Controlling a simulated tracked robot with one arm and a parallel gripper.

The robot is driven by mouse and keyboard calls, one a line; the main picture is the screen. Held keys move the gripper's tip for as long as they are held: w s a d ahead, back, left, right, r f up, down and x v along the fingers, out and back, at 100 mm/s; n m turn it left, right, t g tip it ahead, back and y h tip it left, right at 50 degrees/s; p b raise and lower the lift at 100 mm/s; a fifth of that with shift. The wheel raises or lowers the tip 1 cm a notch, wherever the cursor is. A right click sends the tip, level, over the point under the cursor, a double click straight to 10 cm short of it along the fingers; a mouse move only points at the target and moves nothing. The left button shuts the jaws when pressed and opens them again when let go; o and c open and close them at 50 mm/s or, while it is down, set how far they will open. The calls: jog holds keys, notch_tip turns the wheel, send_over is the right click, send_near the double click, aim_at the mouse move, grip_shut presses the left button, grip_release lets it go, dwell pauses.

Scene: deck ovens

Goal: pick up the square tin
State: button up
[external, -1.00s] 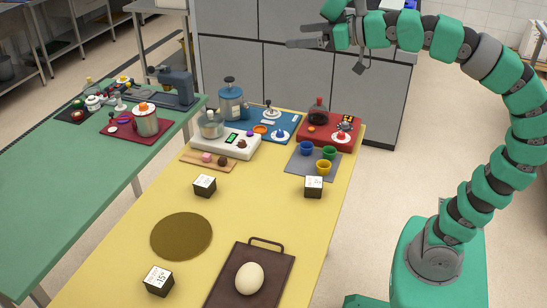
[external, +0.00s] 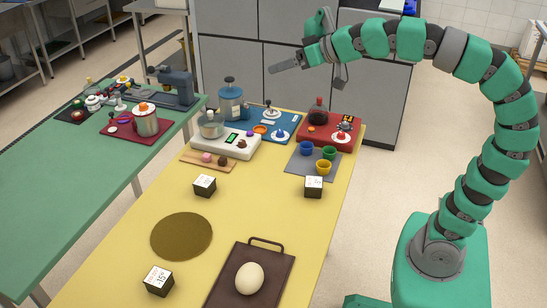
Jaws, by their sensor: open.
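No thing here shows clearly as a square tin. The nearest in shape are small dark boxes with white printed tops on the yellow table (external: 128,238): a left box (external: 204,185), a right box (external: 313,187) and a front box (external: 158,281). I cannot tell whether any of them is the tin. My gripper (external: 290,62) is open and appears empty, high in front of the grey cabinets, above and beyond the table's far end. It appears well apart from all three boxes.
A dark board (external: 222,292) with a handle carries a pale egg-shaped thing (external: 249,278). A round brown mat (external: 181,236) lies left of it. Cups stand on a grey mat (external: 302,171). Appliances and a red tray (external: 350,122) crowd the far end. A green table (external: 70,185) stands left.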

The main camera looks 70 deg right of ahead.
jog(key=w+d+f+m+g+p, duration=0.1)
jog(key=d+f+m+g+p, duration=0.15)
jog(key=f, duration=0.55)
jog(key=w+d+f+m+g+p, duration=0.1)
jog(key=d+f+m+g, duration=0.2)
jog(key=f, duration=0.5)
jog(key=m+g+p, duration=0.4)
jog(key=m+g, duration=0.3)
send_over(314, 182)
notch_tip(314, 182, down, 16)
jog(key=shift+y, duration=0.3)
jog(key=f, duration=0.8)
jog(key=shift+w+f, duration=0.15)
jog(key=shift+w, duration=0.25)
jog(key=f, duration=0.4)
jog(key=shift+s+f, duration=0.25)
jog(key=shift+s, duration=0.15)
jog(key=shift+d+f, duration=0.1)
jog(key=shift+f, duration=0.2)
jog(key=c, duration=1.2)
